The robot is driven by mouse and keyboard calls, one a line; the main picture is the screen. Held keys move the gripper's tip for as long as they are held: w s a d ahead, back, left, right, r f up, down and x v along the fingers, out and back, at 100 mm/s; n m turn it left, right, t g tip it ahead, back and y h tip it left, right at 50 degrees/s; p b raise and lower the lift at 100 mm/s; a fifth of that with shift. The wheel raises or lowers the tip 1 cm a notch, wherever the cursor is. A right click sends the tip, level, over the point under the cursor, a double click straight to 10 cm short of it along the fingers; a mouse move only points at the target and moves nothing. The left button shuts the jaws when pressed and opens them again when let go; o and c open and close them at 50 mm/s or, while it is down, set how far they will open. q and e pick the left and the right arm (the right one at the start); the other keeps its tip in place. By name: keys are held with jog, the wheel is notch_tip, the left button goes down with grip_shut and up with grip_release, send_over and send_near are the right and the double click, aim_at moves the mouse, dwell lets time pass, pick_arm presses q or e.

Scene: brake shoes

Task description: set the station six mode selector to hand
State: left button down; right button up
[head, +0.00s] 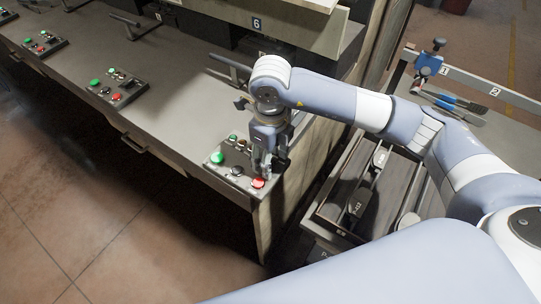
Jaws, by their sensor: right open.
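The station six control panel (228,178) is a grey box at the right end of the bench, below the sign with the number 6 (257,23). It carries a large green button (217,157), a black selector knob (237,170) and a red button (258,183) along its front row. A small green lamp (232,137) shows behind. My right gripper (266,172) points down over the panel's right side, open, near the red button. It hides part of the back row. I cannot tell whether it touches the panel, nor the knob's exact setting. My left gripper is not in view.
Similar panels (116,88) and (45,43) sit farther left on the bench (170,115). A black handle bar (230,67) is behind my gripper. To the right, a trolley tray (335,205) holds dark parts, and blue-handled tools (455,101) lie beyond.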

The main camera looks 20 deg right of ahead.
notch_tip(320, 180, up, 12)
dwell(0.5)
dwell(0.4)
